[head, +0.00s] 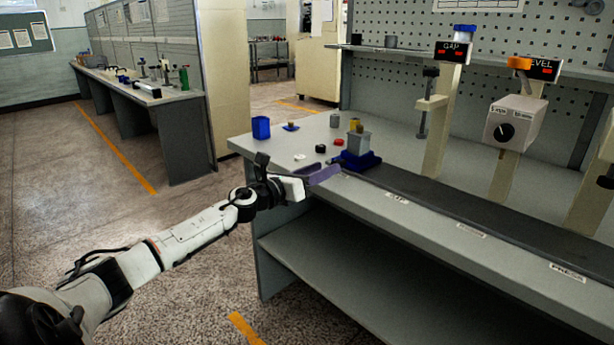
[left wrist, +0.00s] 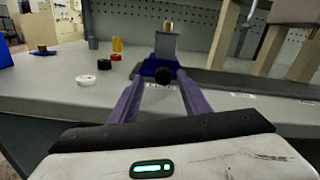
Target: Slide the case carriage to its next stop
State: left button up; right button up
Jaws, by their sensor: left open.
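The case carriage (head: 368,160) is a dark blue block at the left end of a dark track (head: 450,203) on the bench. A grey case (head: 359,143) with a yellowish top stands upright on it. In the left wrist view the carriage (left wrist: 150,67) is straight ahead, with a round black knob (left wrist: 164,75) on its front. My left gripper (head: 328,173) is at the bench's front edge, just in front and left of the carriage. Its purple fingers are open, and the knob appears between their tips in the left wrist view (left wrist: 161,84). I cannot tell whether they touch it. My right gripper is not in view.
A blue bin (head: 261,128), a red piece (head: 339,142), a black piece (head: 320,149) and a white piece (head: 299,157) lie left of the carriage. Posts with a GAP sign (head: 453,52) and a LEVEL sign (head: 540,68) stand behind the track. The track looks clear rightward.

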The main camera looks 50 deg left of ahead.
pick_arm(q)
jog(key=shift+s, duration=2.8)
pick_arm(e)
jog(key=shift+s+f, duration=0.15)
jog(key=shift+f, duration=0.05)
pick_arm(q)
jog(key=shift+r, duration=0.1)
jog(key=s+d+f+n+g+p, duration=0.2)
jog(key=s+d+f+n, duration=0.4)
jog(key=d+f+n, duration=0.4)
jog(key=s+d+f+n+g+p, duration=0.2)
jog(key=s+d+f+n, duration=0.45)
jog(key=f, duration=0.55)
jog(key=s+d+f+n+g+h+p, duration=0.1)
jog(key=s+d+f+n+g, duration=0.1)
jog(key=s+d+n, duration=0.5)
jog(key=s+d+f+n+g+h+p, duration=0.1)
jog(key=s+d+f+n+g, duration=0.2)
jog(key=d, duration=1.1)
jog(key=s+f+n, duration=0.2)
jog(key=s+n, duration=0.2)
jog(key=s, duration=0.2)
jog(key=shift+s+d+h, duration=0.2)
jog(key=shift+d+h, duration=0.1)
jog(key=shift+d, duration=0.1)
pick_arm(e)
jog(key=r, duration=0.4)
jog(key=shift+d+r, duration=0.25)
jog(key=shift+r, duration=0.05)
